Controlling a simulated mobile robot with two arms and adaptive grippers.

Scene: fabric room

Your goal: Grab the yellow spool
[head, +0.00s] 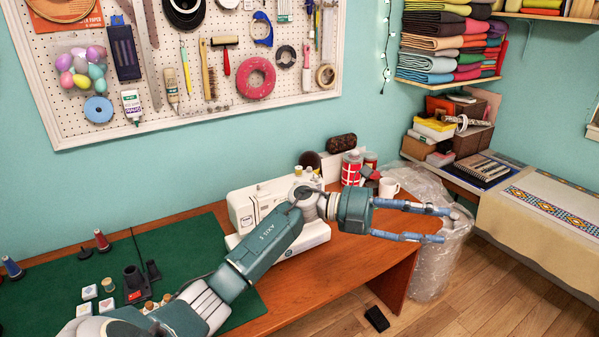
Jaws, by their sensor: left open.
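My left gripper (445,225) reaches across the table from the lower left. Its two blue fingers are spread and empty, pointing right past the table's right end, in front of the wrapped roll. A small yellowish spool (298,171) shows on top of the white sewing machine (240,209), behind my left arm. Another small yellow-beige piece (108,284) stands on the green mat at the left; I cannot tell for sure which is the yellow spool. My left gripper is well to the right of both. My right gripper is not in view.
The wooden table (350,262) carries a green cutting mat (60,290) with red and blue thread spools (102,240). A white mug (389,187) and red tins (351,168) stand behind my gripper. A plastic-wrapped roll (432,262) stands beside the table. Floor is free at the right.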

